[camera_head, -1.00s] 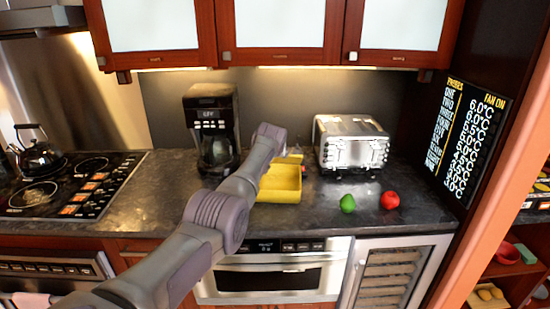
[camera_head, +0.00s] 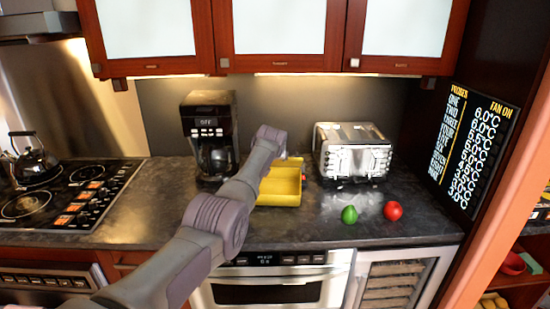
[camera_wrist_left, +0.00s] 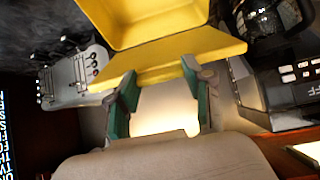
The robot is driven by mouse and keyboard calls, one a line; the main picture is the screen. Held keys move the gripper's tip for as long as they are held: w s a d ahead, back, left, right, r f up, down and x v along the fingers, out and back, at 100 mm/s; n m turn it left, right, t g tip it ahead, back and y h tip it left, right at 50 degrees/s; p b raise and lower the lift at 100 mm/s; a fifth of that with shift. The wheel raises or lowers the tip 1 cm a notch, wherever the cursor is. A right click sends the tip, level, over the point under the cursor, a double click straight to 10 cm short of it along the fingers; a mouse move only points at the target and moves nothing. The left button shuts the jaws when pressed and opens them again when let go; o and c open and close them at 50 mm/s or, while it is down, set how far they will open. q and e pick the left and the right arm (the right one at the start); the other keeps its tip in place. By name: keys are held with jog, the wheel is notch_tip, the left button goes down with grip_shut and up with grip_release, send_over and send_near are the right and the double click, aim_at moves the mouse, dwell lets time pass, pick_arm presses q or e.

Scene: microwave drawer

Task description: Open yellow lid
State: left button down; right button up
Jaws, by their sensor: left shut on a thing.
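The yellow box (camera_head: 278,198) sits on the dark counter between the coffee maker and the toaster. I look down into its open, empty inside in the head view. In the left wrist view a yellow panel (camera_wrist_left: 190,55), which looks like the lid, spans the picture in front of the box (camera_wrist_left: 150,10). My left gripper (camera_wrist_left: 158,95) has its green fingers at the near edge of this panel, shut on it. In the head view my left arm crosses in front of the box's left side and hides the gripper. My right gripper is not in view.
The coffee maker (camera_head: 208,135) stands close to the left of the box, the silver toaster (camera_head: 352,155) to its right. A green fruit (camera_head: 349,215) and a red fruit (camera_head: 393,211) lie at the front right. Cabinets (camera_head: 275,40) hang above.

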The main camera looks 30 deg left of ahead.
pick_arm(q)
jog(key=shift+s+r, duration=0.15)
dwell(0.3)
jog(key=shift+c, duration=2.2)
grip_release()
jog(key=shift+d, duration=0.1)
jog(key=v, duration=1.2)
